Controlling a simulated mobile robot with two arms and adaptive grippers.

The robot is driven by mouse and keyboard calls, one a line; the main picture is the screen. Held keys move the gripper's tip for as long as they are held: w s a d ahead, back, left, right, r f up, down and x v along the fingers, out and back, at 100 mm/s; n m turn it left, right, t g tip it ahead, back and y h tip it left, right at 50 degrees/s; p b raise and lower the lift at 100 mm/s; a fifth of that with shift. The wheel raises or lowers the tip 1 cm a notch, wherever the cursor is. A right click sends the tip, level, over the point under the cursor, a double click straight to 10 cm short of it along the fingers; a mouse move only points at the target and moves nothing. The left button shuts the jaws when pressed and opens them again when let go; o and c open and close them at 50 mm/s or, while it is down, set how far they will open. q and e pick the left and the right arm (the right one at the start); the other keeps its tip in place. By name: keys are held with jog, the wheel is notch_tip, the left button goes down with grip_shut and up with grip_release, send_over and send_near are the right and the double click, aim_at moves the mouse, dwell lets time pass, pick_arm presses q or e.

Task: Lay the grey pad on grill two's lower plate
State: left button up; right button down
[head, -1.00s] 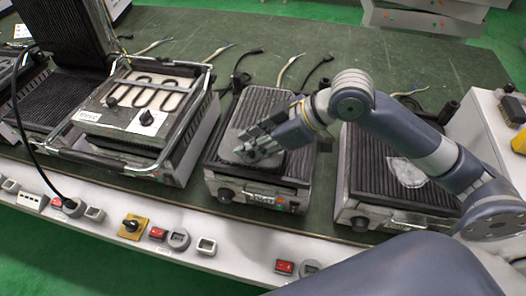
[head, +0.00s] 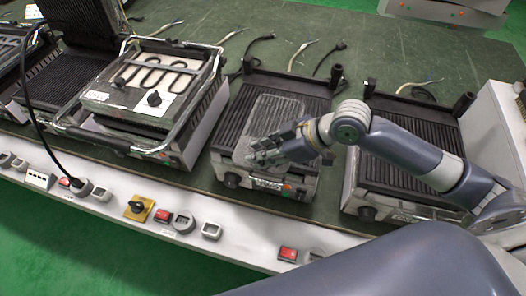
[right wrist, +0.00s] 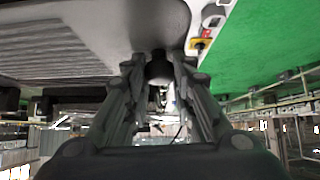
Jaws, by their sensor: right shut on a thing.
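The grey pad (head: 280,112), a flat rounded rectangle with fine ridges, lies level over the dark ribbed lower plate (head: 305,89) of the middle open grill. I cannot tell whether it rests on the plate or hovers just above it. My right gripper (head: 258,157) is shut on the pad's near edge, over the front of this grill. In the right wrist view the fingers (right wrist: 160,72) meet at the edge of the pad (right wrist: 130,20), which fills the upper left. My left gripper is not in view.
A grill with an exposed heating coil (head: 160,75) and metal handle frame stands to the left. Another ribbed grill (head: 415,115) stands to the right, partly behind my right arm. Loose cables lie behind them on the green bench. Switches (head: 162,216) line the front panel.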

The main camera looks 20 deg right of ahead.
jog(key=c, duration=1.3)
grip_release()
jog(key=shift+c, duration=0.2)
jog(key=v, duration=1.2)
jog(key=shift+r, duration=0.1)
